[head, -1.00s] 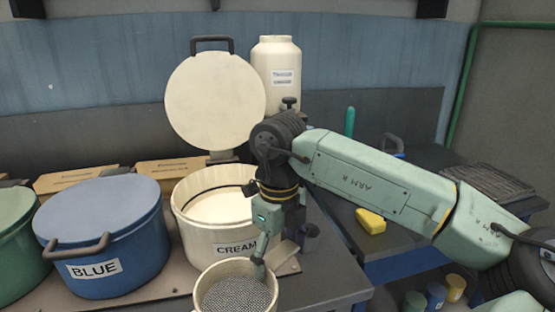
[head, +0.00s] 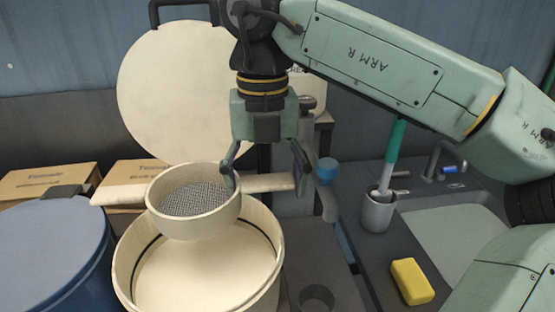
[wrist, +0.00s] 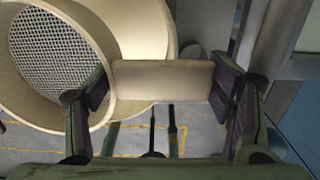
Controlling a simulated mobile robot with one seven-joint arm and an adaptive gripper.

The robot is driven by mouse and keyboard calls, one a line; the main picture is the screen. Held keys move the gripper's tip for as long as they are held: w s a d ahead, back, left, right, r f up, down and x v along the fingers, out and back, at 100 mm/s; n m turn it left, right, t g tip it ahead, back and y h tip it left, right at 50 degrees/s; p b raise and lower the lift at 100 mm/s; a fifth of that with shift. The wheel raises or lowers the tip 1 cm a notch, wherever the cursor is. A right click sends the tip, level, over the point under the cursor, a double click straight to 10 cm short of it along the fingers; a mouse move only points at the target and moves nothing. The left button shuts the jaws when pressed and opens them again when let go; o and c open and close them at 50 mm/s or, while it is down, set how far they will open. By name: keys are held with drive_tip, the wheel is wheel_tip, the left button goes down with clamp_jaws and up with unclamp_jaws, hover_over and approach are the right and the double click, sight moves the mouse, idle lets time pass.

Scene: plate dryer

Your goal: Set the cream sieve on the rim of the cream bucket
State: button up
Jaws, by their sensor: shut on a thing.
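The cream sieve (head: 195,222) is a round pale ring with grey mesh and a flat bar handle on each side. In the head view it is over the back left part of the cream bucket (head: 124,262), about level, and looks raised above the rim; contact cannot be told. My gripper (head: 265,182) points down and is shut on the sieve's right handle. In the wrist view the handle (wrist: 160,80) spans between the two fingers, with the sieve's mesh (wrist: 55,55) at upper left. The bucket is open, with cream-coloured contents or bottom showing.
The round cream lid (head: 180,90) stands upright behind the bucket. The blue bucket (head: 45,240) is at left. At right are a grey cup (head: 378,212) with a green-handled tool, a yellow sponge (head: 412,281) and a sink (head: 450,245).

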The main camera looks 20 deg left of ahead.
drive_tip(key=shift+w+f, duration=0.1)
drive_tip(key=shift+w, duration=0.1)
drive_tip(key=shift+f+b, duration=1.85)
drive_tip(key=shift+f, duration=2.25)
drive_tip(key=shift+f, duration=0.25)
drive_tip(key=o, duration=1.2)
drive_tip(key=shift+o, duration=0.2)
drive_tip(key=shift+r, duration=4.05)
